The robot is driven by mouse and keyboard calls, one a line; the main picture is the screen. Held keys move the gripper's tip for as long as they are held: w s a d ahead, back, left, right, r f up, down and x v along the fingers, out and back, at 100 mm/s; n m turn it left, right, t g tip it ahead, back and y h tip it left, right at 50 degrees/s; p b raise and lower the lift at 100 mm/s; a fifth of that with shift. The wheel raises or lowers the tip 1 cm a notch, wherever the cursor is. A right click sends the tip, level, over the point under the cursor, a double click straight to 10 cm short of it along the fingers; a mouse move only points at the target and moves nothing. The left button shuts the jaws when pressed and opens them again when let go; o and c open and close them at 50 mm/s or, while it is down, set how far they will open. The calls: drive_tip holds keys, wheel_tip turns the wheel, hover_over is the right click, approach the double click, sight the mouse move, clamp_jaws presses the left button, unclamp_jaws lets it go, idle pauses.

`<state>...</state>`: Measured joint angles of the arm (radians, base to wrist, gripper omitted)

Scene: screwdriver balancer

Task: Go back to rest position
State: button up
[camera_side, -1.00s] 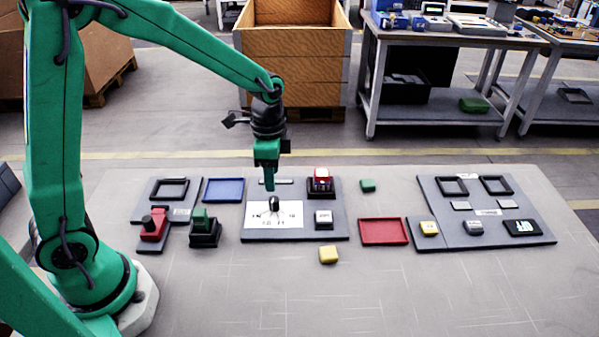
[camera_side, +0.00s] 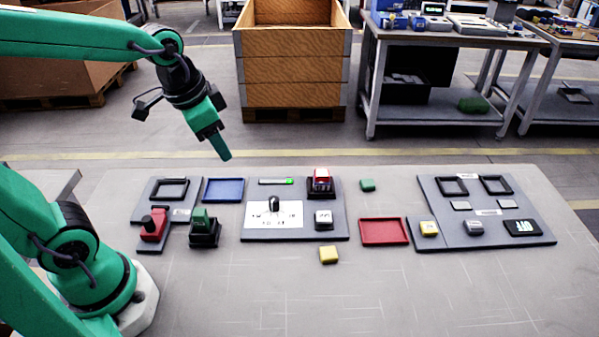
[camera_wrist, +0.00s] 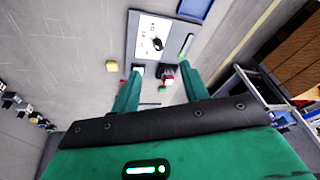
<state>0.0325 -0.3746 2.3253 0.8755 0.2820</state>
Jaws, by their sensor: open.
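My gripper (camera_side: 222,150) hangs in the air, tilted, above the back edge of the table and left of the middle panel. In the wrist view its two green fingers (camera_wrist: 158,95) stand apart with nothing held between them. The middle panel (camera_side: 333,218) carries a white dial plate (camera_side: 285,221) with a black knob (camera_side: 274,204). A bar indicator (camera_side: 288,181) at its back shows green. The panel also shows in the wrist view (camera_wrist: 134,35), well below the fingers.
A red-topped switch (camera_side: 321,178) stands on the panel. A yellow block (camera_side: 328,254) and a green block (camera_side: 367,185) lie loose. A blue tray (camera_side: 223,190), a red tray (camera_side: 384,231) and a right-hand panel (camera_side: 541,235) lie on the table. The front of the table is clear.

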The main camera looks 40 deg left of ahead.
drive_tip(key=s+r+n+t, duration=0.2)
drive_tip(key=s+n, duration=0.1)
drive_tip(key=s, duration=0.3)
drive_tip(key=shift+s+a+n, duration=0.3)
drive_tip(key=shift+s+a, duration=0.05)
drive_tip(key=shift+a, duration=0.1)
